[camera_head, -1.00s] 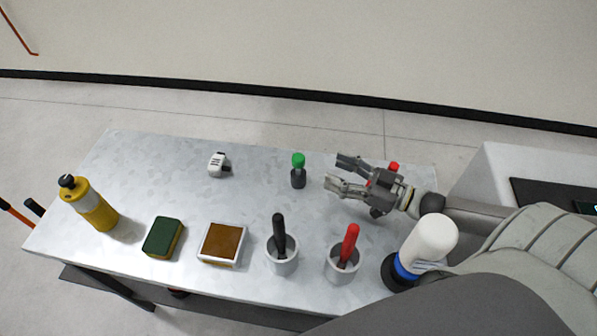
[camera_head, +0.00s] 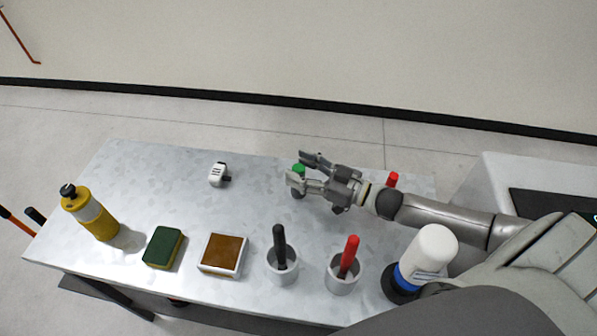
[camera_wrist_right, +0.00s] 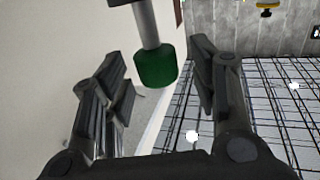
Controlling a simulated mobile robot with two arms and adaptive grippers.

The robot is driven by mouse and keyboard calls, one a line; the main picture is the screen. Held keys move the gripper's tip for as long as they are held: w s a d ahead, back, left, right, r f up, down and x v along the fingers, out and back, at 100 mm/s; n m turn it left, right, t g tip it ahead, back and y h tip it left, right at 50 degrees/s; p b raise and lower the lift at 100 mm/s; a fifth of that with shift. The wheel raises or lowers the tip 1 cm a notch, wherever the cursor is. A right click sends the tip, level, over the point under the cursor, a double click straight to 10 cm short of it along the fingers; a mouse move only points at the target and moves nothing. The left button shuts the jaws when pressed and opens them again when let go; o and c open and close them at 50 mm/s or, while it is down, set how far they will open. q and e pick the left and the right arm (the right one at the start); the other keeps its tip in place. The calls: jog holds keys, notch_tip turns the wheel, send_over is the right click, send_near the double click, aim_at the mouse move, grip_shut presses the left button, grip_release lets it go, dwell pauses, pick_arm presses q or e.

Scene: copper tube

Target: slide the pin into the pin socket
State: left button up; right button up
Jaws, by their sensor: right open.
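A green-capped piece (camera_head: 298,168) stands at the back of the table, partly hidden by my right gripper (camera_head: 301,169). In the right wrist view the green cap (camera_wrist_right: 155,68) sits on a grey shaft (camera_wrist_right: 146,24) and lies between the open fingers (camera_wrist_right: 165,80), with a visible gap to them. A small white block (camera_head: 218,174) with a dark side lies farther left. A red-topped piece (camera_head: 392,180) shows behind my right arm. I cannot tell for certain which piece is the pin or its socket. My left gripper is out of view.
Two cups with a black handle (camera_head: 279,240) and a red handle (camera_head: 349,256) stand in front. Near them are a white bottle (camera_head: 432,250), a brown pad (camera_head: 223,252), a green sponge (camera_head: 163,247) and a yellow bottle (camera_head: 92,214). The table's middle (camera_head: 190,205) is clear.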

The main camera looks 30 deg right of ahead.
jog(key=shift+w+a, duration=0.3)
jog(key=shift+w, duration=0.1)
jog(key=shift+c, duration=0.4)
jog(key=c, duration=1.1)
